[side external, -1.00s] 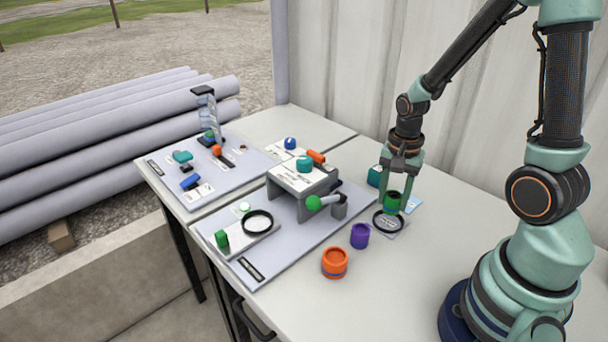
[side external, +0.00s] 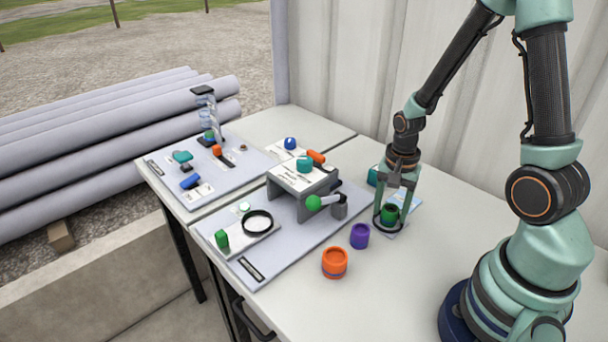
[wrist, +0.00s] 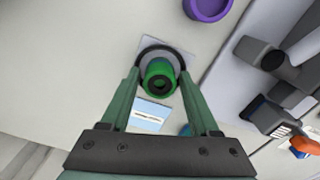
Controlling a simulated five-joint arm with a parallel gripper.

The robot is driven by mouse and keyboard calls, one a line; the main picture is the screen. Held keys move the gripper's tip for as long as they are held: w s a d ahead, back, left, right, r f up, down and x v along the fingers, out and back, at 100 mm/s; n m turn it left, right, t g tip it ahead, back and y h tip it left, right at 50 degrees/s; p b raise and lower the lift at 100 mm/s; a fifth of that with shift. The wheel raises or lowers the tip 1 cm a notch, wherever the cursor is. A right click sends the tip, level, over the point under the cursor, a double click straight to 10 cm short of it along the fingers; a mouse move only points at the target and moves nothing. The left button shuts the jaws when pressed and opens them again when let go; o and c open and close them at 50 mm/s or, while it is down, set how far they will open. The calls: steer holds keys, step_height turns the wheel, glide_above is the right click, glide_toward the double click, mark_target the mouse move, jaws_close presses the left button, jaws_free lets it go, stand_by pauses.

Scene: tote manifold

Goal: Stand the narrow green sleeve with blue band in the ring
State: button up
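The green sleeve (side external: 389,214) stands upright inside the black ring on the table at the right of the boards. In the wrist view I look down into the sleeve's open top (wrist: 160,78), with the dark ring (wrist: 176,58) around its base. My gripper (side external: 391,225) is low over the ring, one finger on each side of the sleeve. In the wrist view its fingers (wrist: 159,74) look slightly apart from the sleeve, with narrow gaps, so it looks open.
A purple cup (side external: 360,236) and an orange cup (side external: 335,263) stand to the left and front of the ring. A teal block (side external: 373,176) is behind my gripper.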

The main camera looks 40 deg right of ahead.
mark_target(390, 209)
steer(key=shift+o, duration=0.7)
steer(key=shift+r, duration=0.1)
step_height(390, 209, up, 12)
steer(key=a+r+n+t, duration=0.5)
steer(key=a+r+n, duration=0.4)
steer(key=n, duration=0.5)
steer(key=shift+a+r+n+t, duration=0.3)
steer(key=shift+a+r, duration=0.05)
steer(key=shift+r, duration=0.5)
